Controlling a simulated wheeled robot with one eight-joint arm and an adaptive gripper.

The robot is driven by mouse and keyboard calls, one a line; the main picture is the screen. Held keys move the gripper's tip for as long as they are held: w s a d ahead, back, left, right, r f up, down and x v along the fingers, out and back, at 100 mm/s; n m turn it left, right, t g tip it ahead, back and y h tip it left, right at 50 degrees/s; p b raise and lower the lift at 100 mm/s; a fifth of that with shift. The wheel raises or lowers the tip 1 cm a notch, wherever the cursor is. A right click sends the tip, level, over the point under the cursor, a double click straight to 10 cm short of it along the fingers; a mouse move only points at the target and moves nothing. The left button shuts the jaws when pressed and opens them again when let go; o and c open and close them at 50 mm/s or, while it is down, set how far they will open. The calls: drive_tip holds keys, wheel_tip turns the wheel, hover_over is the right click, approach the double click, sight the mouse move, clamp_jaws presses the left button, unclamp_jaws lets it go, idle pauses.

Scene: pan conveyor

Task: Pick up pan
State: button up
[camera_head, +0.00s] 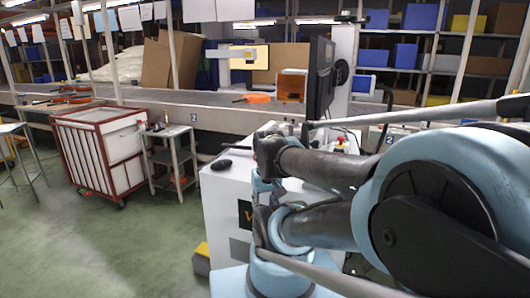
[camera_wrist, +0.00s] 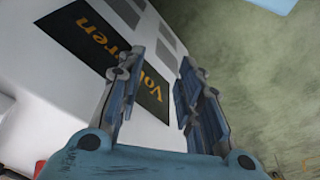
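An orange pan (camera_head: 257,98) with a dark handle pointing left lies on the grey conveyor (camera_head: 190,98) in the head view, beyond my arm. Another orange, dark-handled item that looks like a pan (camera_head: 76,97) lies farther left on the conveyor. My gripper (camera_wrist: 162,62) shows in the wrist view with its two fingers spread apart and nothing between them. It is well short of the conveyor, and no pan shows in the wrist view. In the head view I cannot pick out the fingers among my folded arm links.
A red-framed white cart (camera_head: 98,150) and a small grey stand (camera_head: 172,158) stand before the conveyor at left. A dark monitor (camera_head: 320,78) rises right of the orange pan. Cardboard boxes (camera_head: 172,62) stand behind. Green floor (camera_head: 110,240) is clear at front left.

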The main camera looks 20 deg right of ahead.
drive_tip(key=shift+o, duration=1.4)
drive_tip(key=w+r+n+g+y, duration=0.2)
drive_tip(key=w+r+n, duration=0.3)
drive_tip(key=w+r, duration=1.35)
drive_tip(key=w+d+r+n+y, duration=0.1)
drive_tip(key=w+d+n+y, duration=0.2)
drive_tip(key=w, duration=1)
drive_tip(key=w+d+r+n+y, duration=0.1)
drive_tip(key=w+d+r+n, duration=0.15)
drive_tip(key=w+d, duration=0.65)
drive_tip(key=shift+n+g, duration=0.3)
drive_tip(key=shift+n, duration=0.15)
drive_tip(key=shift+w+a+r+x, duration=0.15)
drive_tip(key=shift+w+x, duration=0.4)
drive_tip(key=shift+x, duration=2.7)
drive_tip(key=shift+w+a+x, duration=0.2)
drive_tip(key=shift+w+x, duration=0.4)
drive_tip(key=shift+x, duration=2.6)
drive_tip(key=shift+w+a+r+x, duration=0.15)
drive_tip(key=shift+w+x, duration=0.4)
drive_tip(key=shift+x, duration=2.7)
